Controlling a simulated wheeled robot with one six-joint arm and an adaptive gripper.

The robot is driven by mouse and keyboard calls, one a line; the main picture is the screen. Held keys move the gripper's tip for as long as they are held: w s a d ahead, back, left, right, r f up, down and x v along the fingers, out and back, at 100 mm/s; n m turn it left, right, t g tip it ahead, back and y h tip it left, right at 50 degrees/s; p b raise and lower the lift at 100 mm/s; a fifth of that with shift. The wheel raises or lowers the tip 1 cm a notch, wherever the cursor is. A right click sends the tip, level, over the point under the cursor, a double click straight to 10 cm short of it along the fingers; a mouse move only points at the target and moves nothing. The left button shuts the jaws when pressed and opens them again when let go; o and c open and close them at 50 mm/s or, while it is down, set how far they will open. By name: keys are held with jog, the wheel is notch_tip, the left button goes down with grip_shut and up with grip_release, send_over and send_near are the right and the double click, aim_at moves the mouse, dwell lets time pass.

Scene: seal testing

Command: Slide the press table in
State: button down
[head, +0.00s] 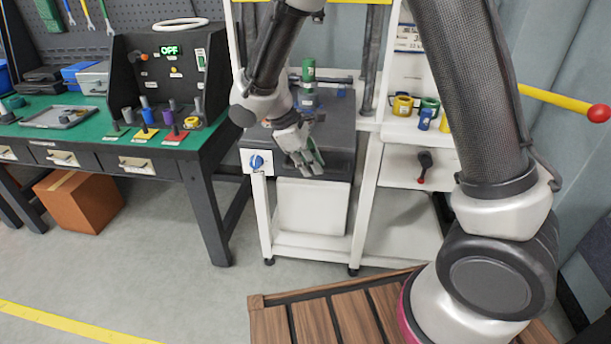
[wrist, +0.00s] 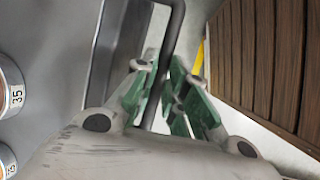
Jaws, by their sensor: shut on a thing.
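The press table (head: 336,143) is a dark grey slab in the white press frame, in the middle of the head view. Its dark edge (wrist: 112,55) shows in the wrist view. A dark bar handle (wrist: 170,50) runs along that edge. My gripper (head: 308,163) is at the table's front. In the wrist view my gripper (wrist: 160,95) has its green-padded fingers on both sides of the bar, closed on it. In the head view the handle is hidden by my gripper. A green cylinder (head: 308,70) stands towards the back of the table, partly behind my arm.
A green-topped workbench (head: 100,135) with small parts and an "OFF" panel stands left. Colored rings (head: 402,105) sit on the white shelf right of the press, above a dark red-tipped lever (head: 424,166). A wooden slatted platform (head: 330,318) is in front. Grey floor is clear between.

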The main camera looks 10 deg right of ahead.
jog(key=w+d, duration=0.2)
jog(key=w, duration=0.5)
jog(key=w+d, duration=0.3)
jog(key=w, duration=0.4)
jog(key=w+d, duration=0.2)
jog(key=w, duration=0.5)
jog(key=shift+w+d, duration=0.35)
jog(key=shift+d, duration=0.05)
jog(key=shift+w+r, duration=0.15)
jog(key=shift+w, duration=0.1)
jog(key=c, duration=1.5)
grip_release()
jog(key=shift+d, duration=0.1)
jog(key=shift+o, duration=0.2)
jog(key=v, duration=1.2)
